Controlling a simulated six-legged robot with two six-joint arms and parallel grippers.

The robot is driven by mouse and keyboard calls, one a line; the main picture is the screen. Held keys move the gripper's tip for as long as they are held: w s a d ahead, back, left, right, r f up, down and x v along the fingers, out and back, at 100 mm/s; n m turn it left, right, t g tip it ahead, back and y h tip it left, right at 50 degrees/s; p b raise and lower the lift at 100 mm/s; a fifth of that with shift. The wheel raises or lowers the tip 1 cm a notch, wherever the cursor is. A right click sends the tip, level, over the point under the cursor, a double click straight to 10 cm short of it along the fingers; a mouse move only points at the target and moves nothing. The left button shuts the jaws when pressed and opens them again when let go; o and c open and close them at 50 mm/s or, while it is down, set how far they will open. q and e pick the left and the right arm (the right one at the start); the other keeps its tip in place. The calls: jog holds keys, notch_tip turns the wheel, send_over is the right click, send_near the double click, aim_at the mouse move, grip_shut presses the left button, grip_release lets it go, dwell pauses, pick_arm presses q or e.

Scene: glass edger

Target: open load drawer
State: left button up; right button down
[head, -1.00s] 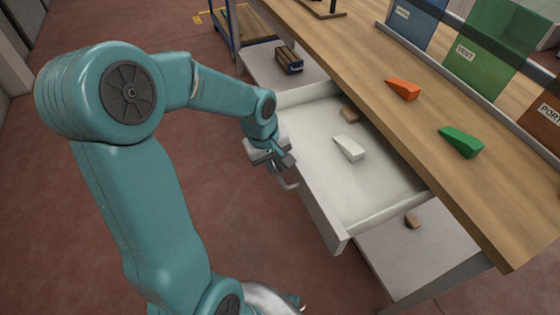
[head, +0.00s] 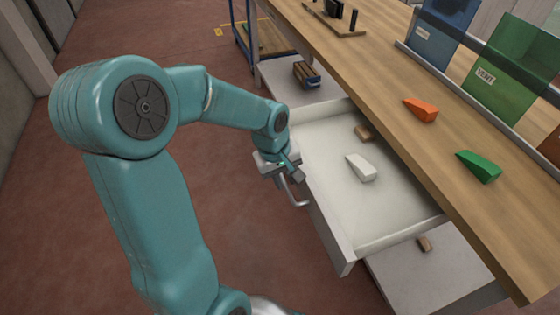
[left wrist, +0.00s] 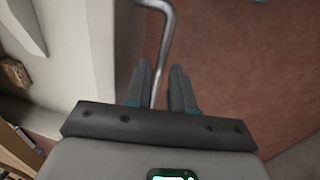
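The load drawer (head: 390,235) is a pale, shallow drawer under the wooden bench. It stands pulled well out, with its inside in view. A white wedge (head: 361,168) and a brown block (head: 364,133) lie in it. My left gripper (head: 292,172) is at the drawer front. Part of the handle (head: 297,196) shows below the gripper in the head view. My right gripper is not in view.
The wooden bench (head: 370,95) carries an orange wedge (head: 421,109), a green wedge (head: 479,166) and blue and green bins (head: 520,70). A dark box (head: 306,74) sits on a grey surface behind the drawer. Open red floor (head: 255,245) lies before the drawer.

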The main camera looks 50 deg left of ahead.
pick_arm(q)
notch_tip(320, 180, up, 16)
jog(key=s+p, duration=0.3)
jog(key=shift+a+f, duration=0.25)
jog(key=shift+a, duration=0.1)
